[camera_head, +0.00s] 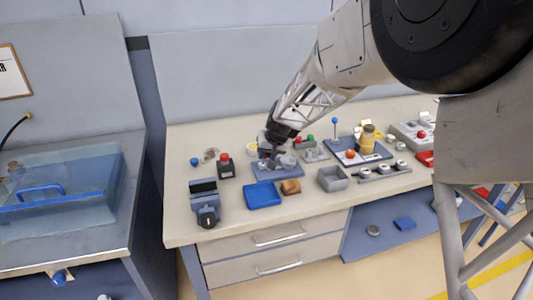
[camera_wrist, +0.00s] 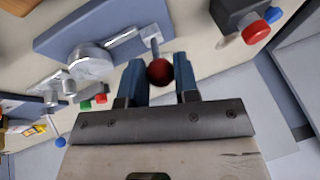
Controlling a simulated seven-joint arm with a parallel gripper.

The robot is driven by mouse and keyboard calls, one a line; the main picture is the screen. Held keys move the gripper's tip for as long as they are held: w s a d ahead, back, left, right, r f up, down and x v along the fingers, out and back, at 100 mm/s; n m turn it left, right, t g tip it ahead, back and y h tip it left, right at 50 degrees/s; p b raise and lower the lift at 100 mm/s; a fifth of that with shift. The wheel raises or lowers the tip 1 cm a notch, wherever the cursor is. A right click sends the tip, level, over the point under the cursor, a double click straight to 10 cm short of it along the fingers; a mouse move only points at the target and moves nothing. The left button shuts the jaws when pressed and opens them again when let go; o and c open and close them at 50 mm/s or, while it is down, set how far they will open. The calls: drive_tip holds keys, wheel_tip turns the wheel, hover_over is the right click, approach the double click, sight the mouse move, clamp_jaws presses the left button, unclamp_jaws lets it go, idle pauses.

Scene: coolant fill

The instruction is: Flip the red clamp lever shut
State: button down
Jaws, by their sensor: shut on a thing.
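The clamp, a grey metal body (camera_wrist: 92,62) on a blue-grey base plate (camera_wrist: 75,30), fills the upper left of the wrist view. Its lever (camera_wrist: 155,46) is a thin grey rod ending in a round red knob (camera_wrist: 159,71). My gripper (camera_wrist: 160,78) has its two dark blue fingers on either side of the knob and is shut on it. In the head view my gripper (camera_head: 268,157) is over the same blue base plate (camera_head: 276,173) in the middle of the bench. My gripper hides much of the clamp there.
A dark box with a red button (camera_head: 225,167) stands left of the clamp. A blue tray (camera_head: 262,195), a brown block (camera_head: 290,187) and a grey bin (camera_head: 332,179) lie in front. Green and red buttons (camera_head: 304,139) are close on the right.

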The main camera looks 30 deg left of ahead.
drive_tip(key=shift+s+d+f, duration=0.15)
drive_tip(key=shift+d+f, duration=0.05)
drive_tip(key=shift+f, duration=0.25)
drive_tip(key=c, duration=1.2)
unclamp_jaws()
drive_tip(key=o, duration=0.3)
drive_tip(key=shift+r, duration=0.1)
drive_tip(key=shift+o, duration=0.2)
drive_tip(key=shift+r, duration=0.1)
drive_tip(key=shift+r, duration=0.15)
drive_tip(key=shift+r, duration=0.15)
drive_tip(key=v, duration=0.7)
drive_tip(key=shift+d, duration=0.2)
